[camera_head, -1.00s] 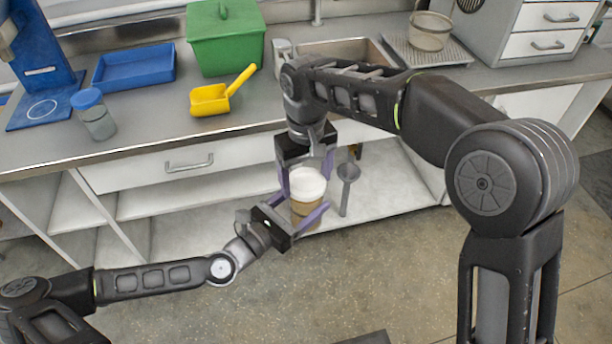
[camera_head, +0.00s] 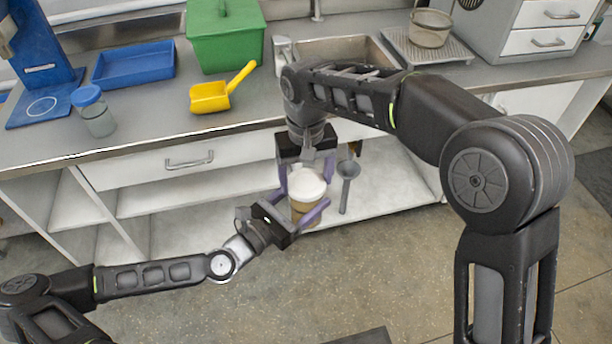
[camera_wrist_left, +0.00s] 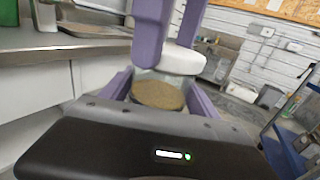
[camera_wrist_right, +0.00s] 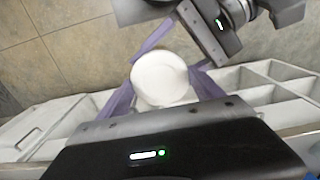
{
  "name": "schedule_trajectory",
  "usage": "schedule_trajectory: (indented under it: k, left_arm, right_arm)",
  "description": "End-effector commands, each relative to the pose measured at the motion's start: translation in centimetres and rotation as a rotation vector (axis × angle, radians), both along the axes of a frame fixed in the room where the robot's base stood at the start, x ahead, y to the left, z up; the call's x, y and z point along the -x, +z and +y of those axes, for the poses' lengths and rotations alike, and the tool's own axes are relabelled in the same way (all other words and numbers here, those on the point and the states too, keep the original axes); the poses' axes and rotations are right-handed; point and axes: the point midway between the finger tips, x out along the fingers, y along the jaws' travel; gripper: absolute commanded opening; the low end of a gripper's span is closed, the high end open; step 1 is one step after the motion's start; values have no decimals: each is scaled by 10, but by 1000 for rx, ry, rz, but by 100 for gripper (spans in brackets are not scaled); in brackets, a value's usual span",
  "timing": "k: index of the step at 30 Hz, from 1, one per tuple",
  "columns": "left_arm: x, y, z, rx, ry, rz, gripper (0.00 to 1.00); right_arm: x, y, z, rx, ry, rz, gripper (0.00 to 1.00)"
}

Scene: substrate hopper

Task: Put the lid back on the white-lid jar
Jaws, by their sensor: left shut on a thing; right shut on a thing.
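The jar (camera_head: 304,208) has clear walls and tan-brown contents. My left gripper (camera_head: 302,203) is shut around its sides and holds it in the air in front of the counter. The jar and its brown contents also show in the left wrist view (camera_wrist_left: 158,95). The white lid (camera_head: 306,184) is over the jar's mouth, with my right gripper (camera_head: 307,178) shut on it from above. The lid fills the middle of the right wrist view (camera_wrist_right: 160,78) and shows between purple fingers in the left wrist view (camera_wrist_left: 184,58). I cannot tell whether the lid is seated on the rim.
On the counter (camera_head: 150,138) are a blue-lidded jar (camera_head: 95,112), a yellow scoop (camera_head: 212,97), a blue tray (camera_head: 134,68) and a green box (camera_head: 226,40). A grey funnel-like item (camera_head: 347,180) is just right of my grippers. Open shelves lie behind; floor in front is clear.

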Motion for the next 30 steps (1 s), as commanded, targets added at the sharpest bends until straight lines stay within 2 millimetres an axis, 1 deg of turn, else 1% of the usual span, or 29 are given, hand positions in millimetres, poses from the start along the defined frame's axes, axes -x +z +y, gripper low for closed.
schedule_trajectory:
  k: [5,6,8,9,17,29,30]
  left_arm:
    - [0,1,0,0,1,-1,0]
    - [0,0,0,0,1,-1,0]
    - [0,0,0,0,1,-1,0]
    - [0,0,0,0,1,-1,0]
    - [0,0,0,-1,0,-1,0]
    - [0,0,0,-1,0,-1,0]
    - [0,0,0,-1,-1,-1,0]
  right_arm:
    - [0,1,1,1,-441,-1,38]
    - [0,1,1,2,-555,-3,38]
    - [0,0,1,1,-727,-2,38]
    - [0,0,1,1,-843,-2,38]
    - [-1,0,1,1,-1597,-3,38]
    - [-1,-1,2,1,-2781,-3,38]
    - [0,-4,1,13,-2915,-12,38]
